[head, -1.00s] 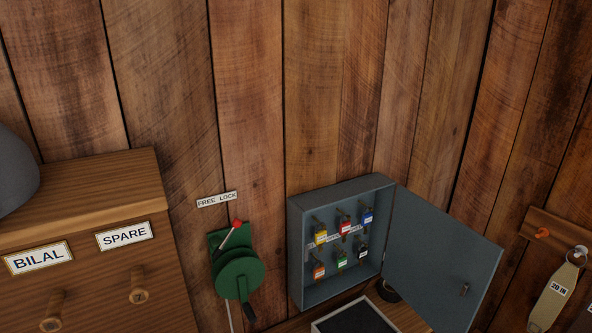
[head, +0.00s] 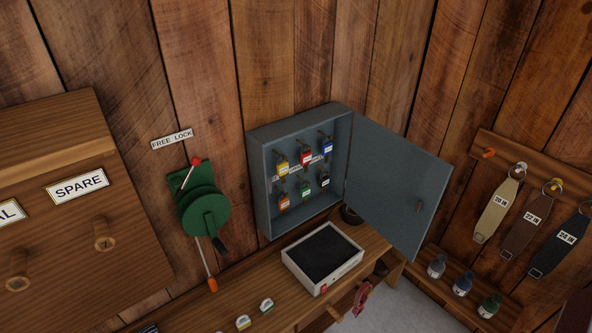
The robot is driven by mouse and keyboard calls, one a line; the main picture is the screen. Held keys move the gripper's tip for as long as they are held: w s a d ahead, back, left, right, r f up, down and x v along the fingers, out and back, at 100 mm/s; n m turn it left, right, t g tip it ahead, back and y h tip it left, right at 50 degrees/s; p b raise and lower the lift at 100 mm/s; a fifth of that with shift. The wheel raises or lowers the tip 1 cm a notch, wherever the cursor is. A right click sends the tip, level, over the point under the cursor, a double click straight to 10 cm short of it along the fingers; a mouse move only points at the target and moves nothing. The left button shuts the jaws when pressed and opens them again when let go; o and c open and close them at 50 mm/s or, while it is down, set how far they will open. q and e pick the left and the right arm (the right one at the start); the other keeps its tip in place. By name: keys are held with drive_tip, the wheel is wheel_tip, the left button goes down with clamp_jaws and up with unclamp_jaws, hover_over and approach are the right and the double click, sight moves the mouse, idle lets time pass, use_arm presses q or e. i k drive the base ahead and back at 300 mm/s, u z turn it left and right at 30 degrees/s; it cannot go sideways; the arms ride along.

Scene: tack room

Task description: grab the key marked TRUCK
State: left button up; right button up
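A grey key cabinet (head: 261,189) hangs on the plank wall with its door (head: 398,185) swung open to the right. Inside, keys with coloured tags hang in two rows. The upper row has a yellow tag (head: 282,169), a red tag (head: 306,158) and a blue tag (head: 327,148). The lower row has an orange tag (head: 284,201), a green tag (head: 305,193) and a black tag (head: 325,181). The writing on the tags is too small to read, so I cannot tell which says TRUCK. Neither gripper is in view.
A wooden bench (head: 262,292) below holds a white tray with a dark inside (head: 345,272) and small labelled pieces. A green winch (head: 205,212) hangs left of the cabinet. Straps (head: 496,209) hang at right above several small bottles (head: 462,284).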

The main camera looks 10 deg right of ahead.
sight(305, 158)
drive_tip(key=k, duration=1.2)
drive_tip(key=z, duration=0.6)
drive_tip(key=i, duration=1.4)
drive_tip(key=u, duration=0.4)
